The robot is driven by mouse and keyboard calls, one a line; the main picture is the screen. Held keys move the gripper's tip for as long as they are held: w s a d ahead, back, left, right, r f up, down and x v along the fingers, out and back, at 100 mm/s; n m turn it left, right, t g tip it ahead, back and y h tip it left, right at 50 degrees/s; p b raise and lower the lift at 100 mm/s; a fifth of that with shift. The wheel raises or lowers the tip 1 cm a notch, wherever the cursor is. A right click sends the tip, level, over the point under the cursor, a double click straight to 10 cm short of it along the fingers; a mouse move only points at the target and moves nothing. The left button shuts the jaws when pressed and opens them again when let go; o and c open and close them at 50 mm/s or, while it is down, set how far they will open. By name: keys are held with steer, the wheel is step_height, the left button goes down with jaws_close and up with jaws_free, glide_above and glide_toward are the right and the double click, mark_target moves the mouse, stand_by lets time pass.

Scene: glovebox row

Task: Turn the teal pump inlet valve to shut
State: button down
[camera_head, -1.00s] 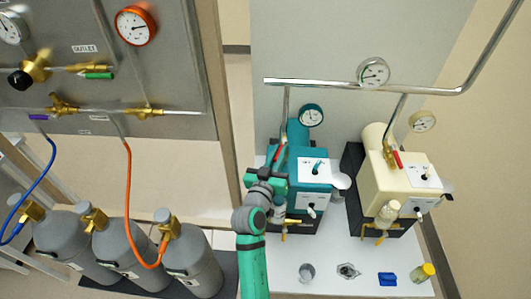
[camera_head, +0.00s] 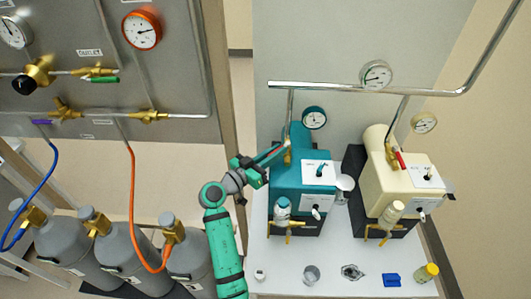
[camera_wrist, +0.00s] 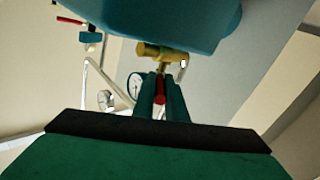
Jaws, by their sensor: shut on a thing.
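The teal pump (camera_head: 292,180) stands on the white bench, with its body also large at the top of the wrist view (camera_wrist: 170,15). Its inlet valve has a brass body (camera_head: 288,156) at the foot of a vertical pipe; the brass shows in the wrist view (camera_wrist: 160,52). My gripper (camera_head: 277,151) comes from the left and is shut on the valve's red handle. In the wrist view, the handle (camera_wrist: 160,88) lies between my two fingers. The handle points left, across the pipe. The fingers hide most of it in the head view.
A cream pump (camera_head: 403,175) with its own red-handled valve (camera_head: 393,157) stands to the right. A steel pipe (camera_head: 350,89) runs above both pumps. Grey cylinders (camera_head: 120,255) and a gas panel (camera_head: 100,100) are on the left. Small items lie along the bench front, including a blue block (camera_head: 391,280).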

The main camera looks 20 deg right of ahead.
steer(key=shift+f+g, duration=0.1)
steer(key=shift+g, duration=0.2)
steer(key=c, duration=1.8)
jaws_free()
steer(key=v, duration=1)
steer(key=shift+a, duration=0.4)
steer(key=shift+s+f, duration=0.1)
steer(key=shift+s, duration=0.05)
steer(key=shift+c, duration=0.6)
